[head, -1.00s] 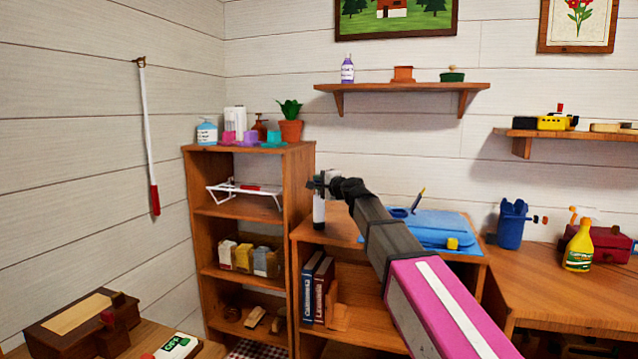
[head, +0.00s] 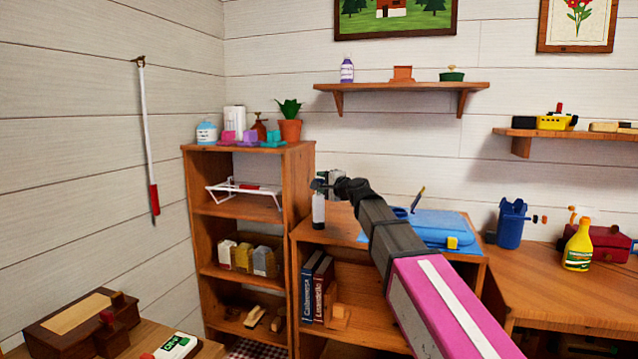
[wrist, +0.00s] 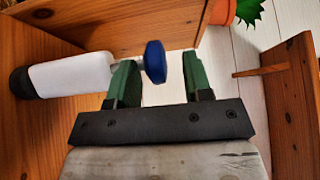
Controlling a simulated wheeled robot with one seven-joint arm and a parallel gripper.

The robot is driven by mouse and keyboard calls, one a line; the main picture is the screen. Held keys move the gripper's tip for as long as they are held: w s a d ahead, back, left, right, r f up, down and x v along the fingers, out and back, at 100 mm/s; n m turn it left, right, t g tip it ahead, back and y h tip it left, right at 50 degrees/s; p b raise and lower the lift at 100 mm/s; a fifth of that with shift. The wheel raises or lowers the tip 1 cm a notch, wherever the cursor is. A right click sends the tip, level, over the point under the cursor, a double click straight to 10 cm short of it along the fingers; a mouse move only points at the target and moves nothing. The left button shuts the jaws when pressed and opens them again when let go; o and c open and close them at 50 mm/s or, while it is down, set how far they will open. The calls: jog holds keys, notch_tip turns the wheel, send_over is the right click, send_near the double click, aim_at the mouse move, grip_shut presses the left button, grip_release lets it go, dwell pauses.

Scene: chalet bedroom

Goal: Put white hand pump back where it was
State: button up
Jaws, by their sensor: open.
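The white hand pump (head: 318,210) stands upright at the left end of the low cabinet's top (head: 340,228). In the wrist view its white body (wrist: 72,75) lies sideways across the picture, with a dark base at the left and a blue knob (wrist: 155,62) at the right. My gripper (wrist: 158,82) is open, its two green fingers apart. The knob appears between the fingertips, apart from the right finger; the left finger partly hides the pump's neck. I cannot tell whether the left finger touches it. In the head view my gripper (head: 328,183) is at the pump's top, small and dark.
A taller shelf unit (head: 300,165) stands close on the pump's left, with a potted plant (head: 290,122) on top. A blue case (head: 430,230) lies on the cabinet to the right. A wall shelf (head: 405,88) hangs above.

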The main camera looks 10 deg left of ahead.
jog(key=v, duration=0.9)
jog(key=shift+s+d, duration=0.2)
jog(key=shift+s, duration=0.05)
